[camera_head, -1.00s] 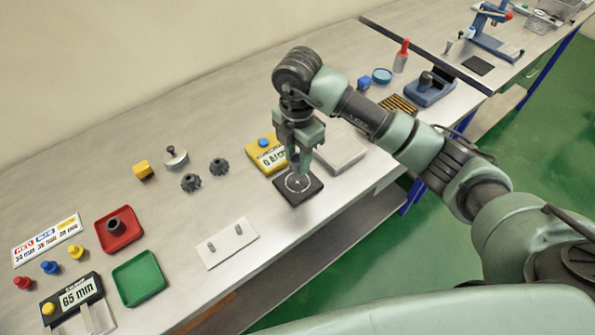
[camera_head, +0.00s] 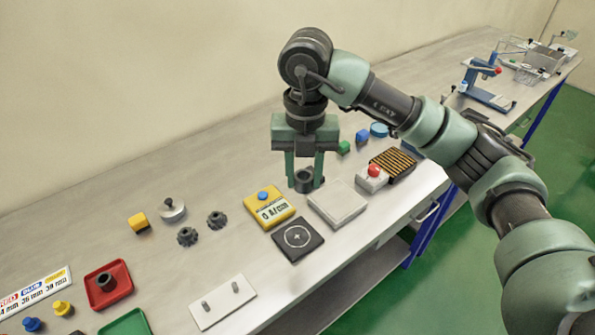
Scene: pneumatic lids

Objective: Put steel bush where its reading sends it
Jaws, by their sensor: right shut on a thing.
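A dark grey ring-shaped bush (camera_head: 304,181) is between the fingertips of my right gripper (camera_head: 304,176), which is shut on it, just above or at the bench top behind the white block. A second dark bush (camera_head: 106,281) stands in the red tray (camera_head: 94,295). A yellow meter (camera_head: 280,211) with a blue button has a display that seems to read "0 A/cm". A sign (camera_head: 36,292) lists colours with mm values. My left gripper is not in view.
A pale flat block (camera_head: 337,204) lies right of the pad. A green tray (camera_head: 127,325) is cut off below. A red button (camera_head: 374,171) is at right.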

